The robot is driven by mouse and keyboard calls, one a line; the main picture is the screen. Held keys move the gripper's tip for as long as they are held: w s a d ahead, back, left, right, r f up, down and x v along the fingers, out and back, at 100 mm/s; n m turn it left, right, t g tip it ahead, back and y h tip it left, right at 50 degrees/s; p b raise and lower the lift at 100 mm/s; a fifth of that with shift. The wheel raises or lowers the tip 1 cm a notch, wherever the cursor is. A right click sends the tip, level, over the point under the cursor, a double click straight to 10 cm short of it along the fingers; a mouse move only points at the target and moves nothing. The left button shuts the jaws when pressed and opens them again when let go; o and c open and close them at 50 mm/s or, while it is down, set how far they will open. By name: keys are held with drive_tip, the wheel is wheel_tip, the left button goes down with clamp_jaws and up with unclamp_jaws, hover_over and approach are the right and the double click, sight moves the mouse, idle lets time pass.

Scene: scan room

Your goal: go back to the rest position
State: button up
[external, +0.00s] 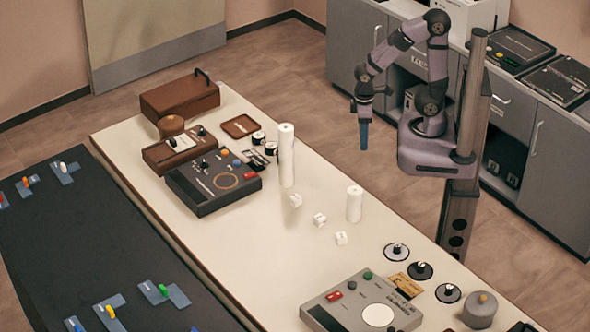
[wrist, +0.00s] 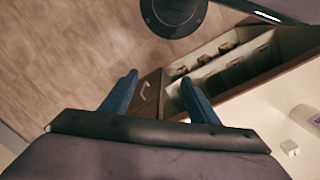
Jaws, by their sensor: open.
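My gripper (external: 364,134) hangs from my folded arm, fingers pointing down, above the floor just beyond the far right edge of the cream table (external: 235,262). In the wrist view, my gripper (wrist: 160,88) shows two blue fingers spread apart with nothing between them. It is clear of the table and touches nothing that I can see.
A tall white cylinder (external: 287,155), a shorter one (external: 354,204) and white cubes (external: 320,220) stand on the table. A dark console (external: 212,183) sits to the left, a grey one (external: 355,308) in front. Grey cabinets (external: 520,110) stand behind my arm.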

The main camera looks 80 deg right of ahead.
drive_tip(key=shift+w+a+r+m, duration=0.15)
drive_tip(key=shift+w+m, duration=0.15)
drive_tip(key=shift+m, duration=0.2)
wheel_tip(320, 180, up, 4)
drive_tip(key=p, duration=0.4)
idle(0.9)
